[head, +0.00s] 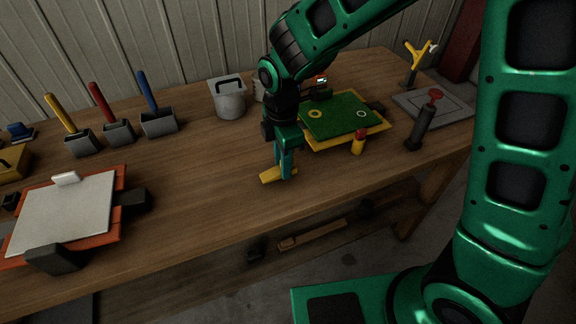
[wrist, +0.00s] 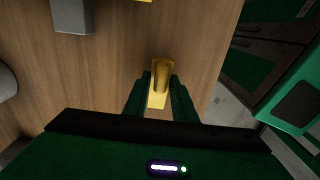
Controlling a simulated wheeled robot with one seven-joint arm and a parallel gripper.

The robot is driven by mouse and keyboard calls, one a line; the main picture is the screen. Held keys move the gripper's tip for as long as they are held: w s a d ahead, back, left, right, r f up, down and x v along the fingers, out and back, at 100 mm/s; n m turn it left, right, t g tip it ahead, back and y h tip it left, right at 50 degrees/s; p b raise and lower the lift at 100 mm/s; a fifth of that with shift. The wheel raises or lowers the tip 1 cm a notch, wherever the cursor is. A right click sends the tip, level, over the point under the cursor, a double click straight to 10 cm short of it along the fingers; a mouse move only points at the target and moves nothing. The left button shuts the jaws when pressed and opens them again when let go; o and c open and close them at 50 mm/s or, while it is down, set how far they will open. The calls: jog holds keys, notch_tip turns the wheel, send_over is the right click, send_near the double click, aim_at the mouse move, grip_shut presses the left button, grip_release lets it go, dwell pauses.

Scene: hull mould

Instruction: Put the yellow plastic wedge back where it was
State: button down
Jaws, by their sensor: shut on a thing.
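The yellow plastic wedge (head: 270,176) is at the front middle of the wooden bench, low at the bench top; I cannot tell whether it touches the wood. My gripper (head: 284,173) points down and is shut on it. In the wrist view the wedge (wrist: 161,72) lies between the two green fingers of my gripper (wrist: 160,90), with its far end sticking out past them. The fingers hide part of its sides.
A green board on a yellow base (head: 377,130) lies right of my gripper, with a red-topped yellow post (head: 358,145) at its front. A grey pot (head: 229,100) stands behind. An orange-framed white board (head: 62,212) lies left. Bare wood surrounds the wedge; the bench's front edge is close.

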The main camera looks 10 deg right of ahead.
jog(key=shift+f, duration=0.9)
jog(key=c, duration=1.5)
grip_release()
jog(key=shift+f, duration=0.1)
jog(key=shift+o, duration=0.2)
notch_tip(320, 180, up, 12)
jog(key=shift+r, duration=0.15)
